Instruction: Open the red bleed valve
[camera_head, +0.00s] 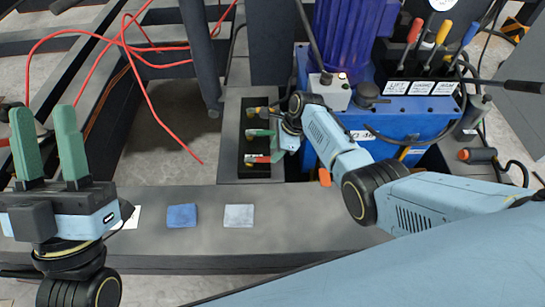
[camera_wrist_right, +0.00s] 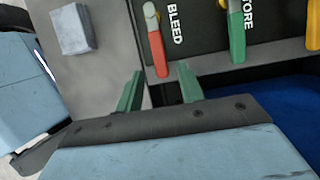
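The red bleed valve handle (camera_wrist_right: 157,50) shows in the right wrist view beside the word BLEED on a dark panel. It points down the picture, towards my right gripper. My right gripper (camera_wrist_right: 160,82) is open, with one green finger on each side of the handle's lower end in the picture. A gap shows between handle and fingers, and I cannot tell their depth. In the head view my right gripper (camera_head: 277,145) is at the valve panel (camera_head: 257,112) and partly covers the handles. My left gripper (camera_head: 48,145) is open and empty, far left of the panel.
A green STORE handle (camera_wrist_right: 236,38) and a yellow handle (camera_wrist_right: 314,25) sit beside the red one. A blue pump unit (camera_head: 415,125) stands right of the panel. Red hoses (camera_head: 125,42) lie at the upper left. Blue (camera_head: 182,215) and grey (camera_head: 239,215) squares lie on the front beam.

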